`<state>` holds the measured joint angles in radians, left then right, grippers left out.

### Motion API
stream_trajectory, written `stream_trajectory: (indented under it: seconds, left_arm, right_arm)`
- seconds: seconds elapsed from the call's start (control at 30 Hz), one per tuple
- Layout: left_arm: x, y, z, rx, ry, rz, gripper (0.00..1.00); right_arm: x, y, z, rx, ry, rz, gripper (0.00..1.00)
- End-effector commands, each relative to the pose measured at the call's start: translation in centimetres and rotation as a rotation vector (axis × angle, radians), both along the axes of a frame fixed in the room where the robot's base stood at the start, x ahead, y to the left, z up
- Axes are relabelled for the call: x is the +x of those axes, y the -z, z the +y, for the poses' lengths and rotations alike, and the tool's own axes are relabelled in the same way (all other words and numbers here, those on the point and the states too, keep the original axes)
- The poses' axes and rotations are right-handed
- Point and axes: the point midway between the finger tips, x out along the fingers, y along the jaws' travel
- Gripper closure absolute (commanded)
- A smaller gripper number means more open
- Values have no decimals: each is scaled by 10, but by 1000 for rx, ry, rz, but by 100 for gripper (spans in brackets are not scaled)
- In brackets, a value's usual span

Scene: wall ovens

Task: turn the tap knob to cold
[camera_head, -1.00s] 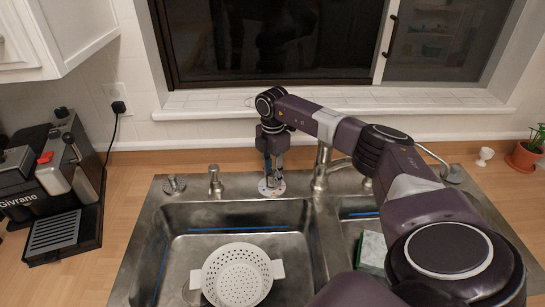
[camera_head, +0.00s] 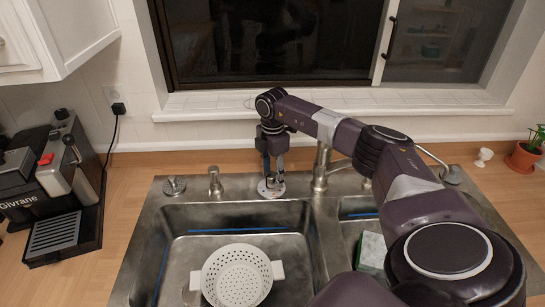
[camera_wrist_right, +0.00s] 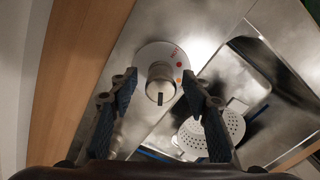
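The tap knob (camera_wrist_right: 160,80) is a metal cylinder with a dark slot, on a round white plate (camera_wrist_right: 163,60) with red dots and small red lettering. In the head view the plate (camera_head: 271,189) sits on the sink's back ledge, left of the faucet (camera_head: 320,172). My right gripper (camera_wrist_right: 160,82) is above it, pointing down, fingers spread on both sides of the knob. A gap shows between each fingertip and the knob. In the head view the right gripper (camera_head: 272,172) largely hides the knob. My left gripper is not in view.
A white colander (camera_head: 238,274) stands in the left basin, and a green-and-white sponge (camera_head: 371,252) lies in the right one. A coffee machine (camera_head: 62,185) is at the left. An egg cup (camera_head: 484,157) and potted plant (camera_head: 528,155) are at the right.

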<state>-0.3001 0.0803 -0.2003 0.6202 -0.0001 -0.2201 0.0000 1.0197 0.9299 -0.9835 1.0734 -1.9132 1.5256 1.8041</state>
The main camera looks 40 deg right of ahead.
Motion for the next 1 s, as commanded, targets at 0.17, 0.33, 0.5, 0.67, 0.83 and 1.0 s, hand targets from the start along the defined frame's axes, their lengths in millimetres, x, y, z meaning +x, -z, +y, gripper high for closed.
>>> stream_trajectory:
  seconds: [0.17,0.33,0.5,0.67,0.83,1.0]
  left_arm:
    - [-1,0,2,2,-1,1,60]
    - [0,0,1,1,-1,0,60]
    - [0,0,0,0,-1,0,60]
    - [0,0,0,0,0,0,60]
    - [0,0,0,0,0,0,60]
    - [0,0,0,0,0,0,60]
  right_arm:
    - [0,-1,1,1,-1,2,56]
    - [1,-22,0,2,-2,-2,56]
    - [1,-58,0,1,-1,-3,56]
    - [0,-90,0,1,0,-2,56]
    - [0,-112,0,1,0,-2,56]
    - [0,-119,0,0,0,1,56]
